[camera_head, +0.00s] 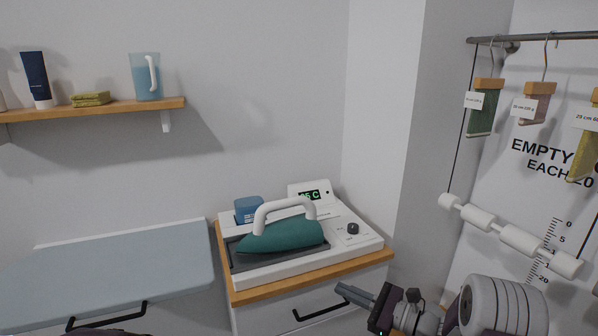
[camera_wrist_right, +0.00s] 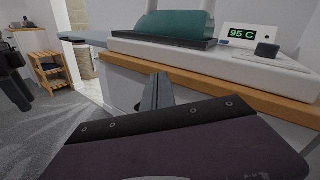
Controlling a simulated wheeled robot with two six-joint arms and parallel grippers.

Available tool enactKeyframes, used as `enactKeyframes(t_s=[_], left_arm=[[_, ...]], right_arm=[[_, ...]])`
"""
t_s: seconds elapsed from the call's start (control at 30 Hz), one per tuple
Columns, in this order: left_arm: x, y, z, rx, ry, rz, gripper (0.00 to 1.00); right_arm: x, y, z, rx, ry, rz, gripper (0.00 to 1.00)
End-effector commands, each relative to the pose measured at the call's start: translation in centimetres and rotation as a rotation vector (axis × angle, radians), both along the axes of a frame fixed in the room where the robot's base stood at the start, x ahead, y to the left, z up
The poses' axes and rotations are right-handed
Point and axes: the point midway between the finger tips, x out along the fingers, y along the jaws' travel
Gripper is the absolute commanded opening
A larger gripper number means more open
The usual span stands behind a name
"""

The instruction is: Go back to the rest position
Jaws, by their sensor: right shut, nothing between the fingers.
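My right gripper (camera_head: 357,295) is in the lower right of the head view, in front of the cabinet with the iron. It is shut and empty. In the right wrist view its fingers (camera_wrist_right: 157,92) show closed together below the wooden cabinet top edge. A teal iron (camera_head: 283,236) with a white handle rests on a white station (camera_head: 355,252) with a dark plate. The iron's teal body also shows in the right wrist view (camera_wrist_right: 180,24). The display (camera_wrist_right: 242,35) reads 95 C. My left gripper is not in view.
An ironing board (camera_head: 110,268) lies at the left. A blue container (camera_head: 248,208) stands behind the iron. A shelf (camera_head: 110,109) holds a tube, a folded cloth and a jug. At right, tagged cloths hang from a rail (camera_head: 560,37) above white rollers (camera_head: 478,217). A small wooden rack (camera_wrist_right: 50,72) stands on the floor.

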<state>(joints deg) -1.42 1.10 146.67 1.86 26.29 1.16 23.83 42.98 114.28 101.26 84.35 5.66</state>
Motion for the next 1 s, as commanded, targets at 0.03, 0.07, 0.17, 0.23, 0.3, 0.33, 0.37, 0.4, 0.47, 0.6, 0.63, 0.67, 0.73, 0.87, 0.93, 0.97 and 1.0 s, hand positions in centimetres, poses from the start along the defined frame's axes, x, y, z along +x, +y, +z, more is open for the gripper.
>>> enactKeyframes(t_s=[0.03,0.07,0.17,0.23,0.3,0.33,0.37,0.4,0.47,0.6,0.63,0.67,0.73,0.87,0.93,0.97,1.0], left_arm=[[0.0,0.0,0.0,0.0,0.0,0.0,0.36],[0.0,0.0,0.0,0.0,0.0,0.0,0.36],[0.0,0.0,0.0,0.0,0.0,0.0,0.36],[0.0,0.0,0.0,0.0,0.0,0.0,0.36],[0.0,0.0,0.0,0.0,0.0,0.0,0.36],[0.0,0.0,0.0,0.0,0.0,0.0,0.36],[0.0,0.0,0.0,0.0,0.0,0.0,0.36],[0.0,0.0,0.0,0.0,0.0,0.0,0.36],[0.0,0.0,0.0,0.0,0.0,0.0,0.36],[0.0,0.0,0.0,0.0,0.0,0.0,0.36],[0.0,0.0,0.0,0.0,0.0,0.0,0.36],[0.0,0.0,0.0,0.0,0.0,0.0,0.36],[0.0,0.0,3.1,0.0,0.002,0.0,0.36],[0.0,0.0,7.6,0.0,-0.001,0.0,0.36],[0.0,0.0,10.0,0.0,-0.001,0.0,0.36],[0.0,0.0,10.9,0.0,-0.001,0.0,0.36],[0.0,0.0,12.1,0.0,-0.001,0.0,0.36]], right_arm=[[-2.6,4.0,0.9,-0.084,-0.011,0.135,0.0],[-4.6,6.1,0.9,-0.146,-0.013,0.22,0.0],[-12.5,11.0,-0.5,-0.402,-0.035,0.511,0.0],[-18.3,11.6,-2.7,-0.629,-0.077,0.716,0.0],[-22.9,9.8,-5.2,-0.867,-0.142,0.897,0.0],[-24.2,8.7,-6.1,-0.959,-0.174,0.96,0.0],[-25.2,7.5,-6.9,-1.048,-0.207,1.016,0.0],[-26.0,5.7,-7.9,-1.156,-0.251,1.081,0.0],[-26.7,3.1,-9.0,-1.302,-0.318,1.167,0.0],[-26.4,-2.6,-11.2,-1.58,-0.465,1.331,0.0],[-26.0,-3.5,-11.5,-1.632,-0.506,1.364,0.0],[-25.1,-4.4,-11.6,-1.693,-0.56,1.387,0.0],[-23.5,-4.7,-8.3,-1.75,-0.615,1.367,0.0],[-23.6,-4.6,-3.8,-1.745,-0.609,1.368,0.0],[-23.6,-4.6,-1.5,-1.745,-0.607,1.367,0.0],[-23.5,-4.6,-0.5,-1.745,-0.607,1.367,0.0],[-23.6,-4.6,0.7,-1.744,-0.607,1.366,0.0]])
